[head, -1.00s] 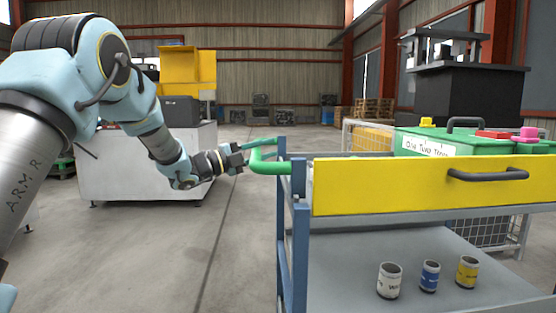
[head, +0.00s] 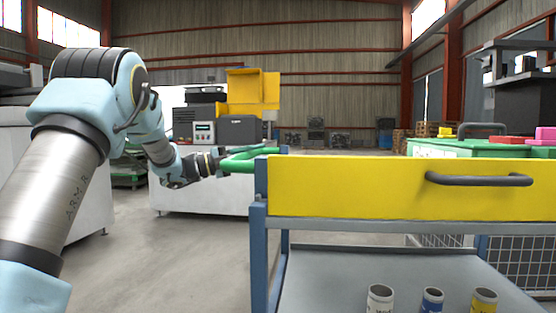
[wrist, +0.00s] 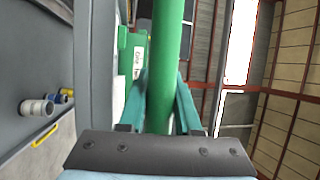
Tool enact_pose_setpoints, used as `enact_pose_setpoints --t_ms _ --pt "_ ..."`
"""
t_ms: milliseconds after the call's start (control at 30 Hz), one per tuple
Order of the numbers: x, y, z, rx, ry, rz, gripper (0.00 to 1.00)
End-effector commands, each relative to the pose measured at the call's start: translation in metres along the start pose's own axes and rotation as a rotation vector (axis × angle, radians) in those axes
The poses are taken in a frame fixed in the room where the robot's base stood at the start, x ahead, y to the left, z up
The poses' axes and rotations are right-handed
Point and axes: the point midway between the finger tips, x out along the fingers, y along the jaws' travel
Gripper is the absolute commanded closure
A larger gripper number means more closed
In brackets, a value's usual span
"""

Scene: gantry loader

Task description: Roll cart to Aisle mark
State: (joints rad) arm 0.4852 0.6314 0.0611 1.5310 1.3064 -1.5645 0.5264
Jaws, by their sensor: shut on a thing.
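The cart (head: 258,262) has a blue-grey frame, a yellow drawer front (head: 360,190) with a dark handle, and a green push handle (head: 243,159) on its left side. My gripper (head: 219,161) is shut on that green handle. In the wrist view the green bar (wrist: 168,65) runs upright between my two teal fingers (wrist: 165,105). On the cart's lower shelf (head: 330,270) stand a white can (head: 380,299), a blue can (head: 432,301) and a yellow can (head: 484,301). No Aisle mark can be made out in these views.
A pale machine with a yellow hood (head: 252,95) stands behind my arm. A green box (head: 445,148) and wire mesh (head: 525,265) are at the right beyond the cart. Grey floor (head: 185,270) is open left of the cart. Pallets stand near the back wall.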

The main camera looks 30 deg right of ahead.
Motion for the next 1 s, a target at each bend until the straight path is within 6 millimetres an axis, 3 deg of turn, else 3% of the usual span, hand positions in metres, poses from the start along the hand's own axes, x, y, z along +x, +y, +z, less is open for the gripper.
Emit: enact_pose_setpoints --t_ms 300,733,767,1000 --pt "-0.024 -0.006 0.011 0.000 0.002 -0.002 1.00" --pt "-0.026 -0.007 0.012 0.001 0.002 -0.002 1.00" --pt "-0.026 -0.007 0.012 0.001 0.002 -0.002 0.66" --pt "-0.026 -0.007 0.011 0.000 0.003 -0.002 0.39"
